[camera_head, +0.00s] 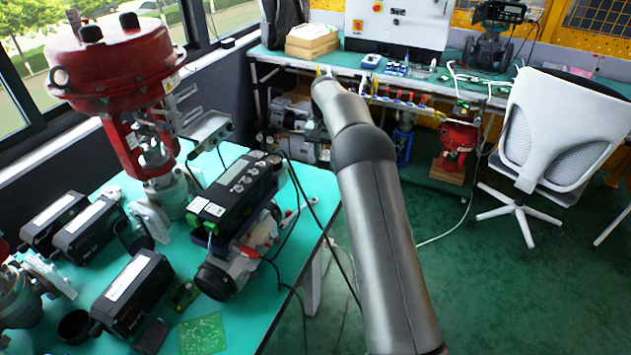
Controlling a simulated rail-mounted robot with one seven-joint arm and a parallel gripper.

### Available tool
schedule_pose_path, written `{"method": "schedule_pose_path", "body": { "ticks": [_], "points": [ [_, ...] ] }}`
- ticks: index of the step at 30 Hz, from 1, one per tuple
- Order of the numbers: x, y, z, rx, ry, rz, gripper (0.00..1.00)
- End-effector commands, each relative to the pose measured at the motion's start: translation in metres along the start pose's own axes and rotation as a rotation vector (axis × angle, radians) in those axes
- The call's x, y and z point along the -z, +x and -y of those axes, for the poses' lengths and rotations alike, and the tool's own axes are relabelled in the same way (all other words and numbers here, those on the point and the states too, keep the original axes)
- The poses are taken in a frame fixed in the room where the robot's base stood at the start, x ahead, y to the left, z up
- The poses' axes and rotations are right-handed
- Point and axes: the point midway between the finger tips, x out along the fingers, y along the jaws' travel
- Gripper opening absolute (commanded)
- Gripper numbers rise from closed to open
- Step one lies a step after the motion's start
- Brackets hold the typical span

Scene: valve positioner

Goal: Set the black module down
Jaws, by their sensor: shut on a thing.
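My arm (372,215) rises from the bottom edge and reaches away toward the back bench. My gripper and anything in it are not visible; the far end of the arm is hidden behind its own links. Several black modules are on the teal table at left. One black box with a white label (130,292) lies near the front, and two similar ones (92,232) (55,218) lie behind it on the left. A longer black unit with green connectors (236,192) sits on a metal body beside the red valve. I cannot tell which one the task means.
A tall red valve actuator (118,65) stands on the teal table (320,185). A green circuit board (203,333) lies at the table's front. Cables hang off its right edge. A white chair (560,125) and a cluttered bench (345,62) stand behind open green floor (480,290).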

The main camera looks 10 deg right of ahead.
Motion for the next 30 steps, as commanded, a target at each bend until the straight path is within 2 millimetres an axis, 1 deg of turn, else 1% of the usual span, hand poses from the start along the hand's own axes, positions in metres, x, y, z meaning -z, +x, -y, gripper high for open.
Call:
{"method": "schedule_pose_path", "body": {
  "ticks": [1, 4, 8, 11, 15, 18, 23, 25, 30],
  "points": [
    [0.009, 0.0, 0.009, 0.004, 0.032, 0.0, 0.07],
    [0.018, -0.001, 0.02, 0.009, 0.1, 0.0, 0.07],
    [0.024, -0.001, 0.027, 0.014, 0.157, 0.002, 0.07],
    [0.026, 0.004, 0.029, 0.015, 0.177, 0.003, 0.07],
    [0.025, 0.028, 0.03, 0.014, 0.183, 0.005, 0.07],
    [0.026, 0.041, 0.03, 0.015, 0.182, 0.004, 0.07],
    [0.026, 0.053, 0.031, 0.016, 0.181, 0.003, 0.07],
    [0.026, 0.06, 0.031, 0.016, 0.181, 0.003, 0.07],
    [0.026, 0.088, 0.031, 0.016, 0.181, 0.004, 0.07]
  ]
}}
